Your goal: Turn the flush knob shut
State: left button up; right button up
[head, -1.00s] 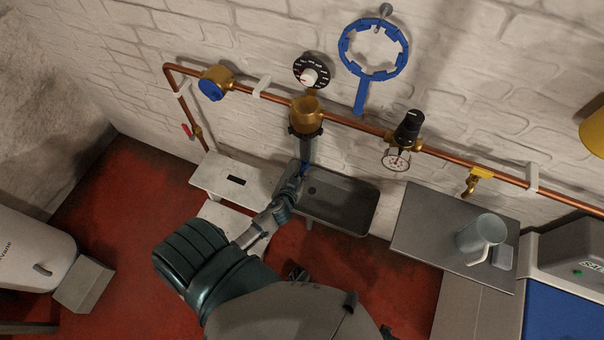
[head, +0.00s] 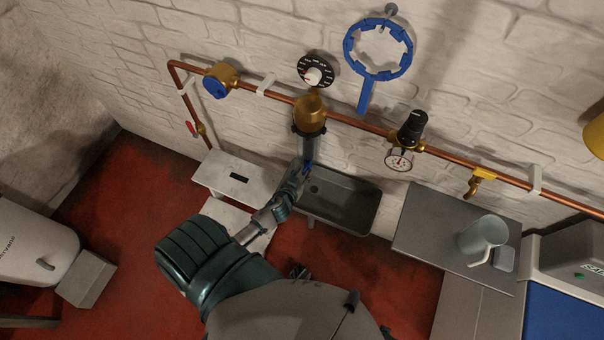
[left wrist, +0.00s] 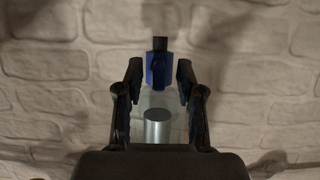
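A small blue knob (head: 307,165) shows below the clear filter bowl (head: 309,148), which hangs under a brass head (head: 310,113) on the copper pipe. My left gripper (head: 300,172) is at the knob, coming from below and in front. In the left wrist view the blue knob (left wrist: 158,68) stands between the two fingertips (left wrist: 159,70), with a visible gap on each side. The fingers are apart and I see no clear contact. A pale cylinder shows lower between the fingers. In the head view the gripper partly hides the knob. My right gripper is not in view.
A blue ring wrench (head: 366,97) hangs on the wall. A pressure gauge (head: 398,160) and a mug (head: 484,238) on a grey top are to the right.

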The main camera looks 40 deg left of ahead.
pick_arm(q)
jog(key=v, duration=1.2)
jog(key=shift+f, duration=0.1)
jog(key=s+d+f+m+g+h, duration=0.1)
jog(key=s+d+f+g, duration=0.2)
jog(key=f, duration=0.6)
jog(key=s+d+f+m+g+h, duration=0.1)
jog(key=s+d+f+m+g, duration=0.1)
jog(key=s+f, duration=0.6)
jog(key=s+d+f+m+g+h, duration=0.1)
jog(key=s+d+f+g, duration=0.4)
jog(key=f, duration=0.6)
jog(key=shift+s+m+g, duration=0.4)
jog(key=shift+s+g, duration=0.2)
jog(key=shift+g, duration=0.1)
jog(key=shift+a, duration=0.1)
